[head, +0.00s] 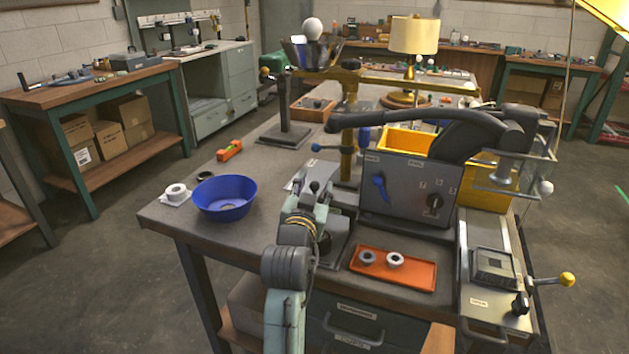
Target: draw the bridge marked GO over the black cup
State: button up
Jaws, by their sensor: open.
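My arm rises from the bottom centre, and my gripper (316,191) is open at its far end, above the bench between the blue bowl and the grey switch panel. I see nothing held in it, though its fingers are small and partly merged with the parts behind. A dark flared cup (299,52) stands high on a post at the back, with a white ball-like thing showing above its rim. I cannot tell whether it is the black cup. I can read no GO mark, so I cannot pick out the bridge. My gripper is well apart from the dark cup.
A blue bowl (224,198) and an orange block (230,151) are on the left. A thick black arm (395,119) spans above the panel.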

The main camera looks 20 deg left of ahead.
jog(key=shift+w, duration=0.45)
jog(key=shift+c, duration=0.2)
grip_shut()
dwell(0.4)
